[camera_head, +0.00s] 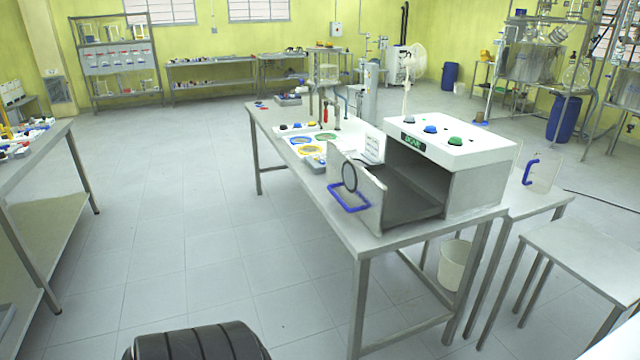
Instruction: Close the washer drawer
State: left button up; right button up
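The washer (455,139) is a white-topped box with grey sides on the metal table. Its drawer (408,196) sticks out of the open left side, with a dark grey floor. The drawer's front panel (370,205) stands upright, well apart from the box, and has a round dark ring and a blue handle (348,198). A second blue handle (530,172) is on a pale panel (543,178) right of the washer. Neither of my grippers is in view.
The metal table (330,215) also bears coloured round items and small tools behind the drawer. A white bucket (454,265) stands beneath it. A lower table (590,255) is at the right, a workbench (45,185) at the left. The floor left of the table is clear.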

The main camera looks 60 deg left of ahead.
aim_at(382, 197)
jog(key=u, duration=1.8)
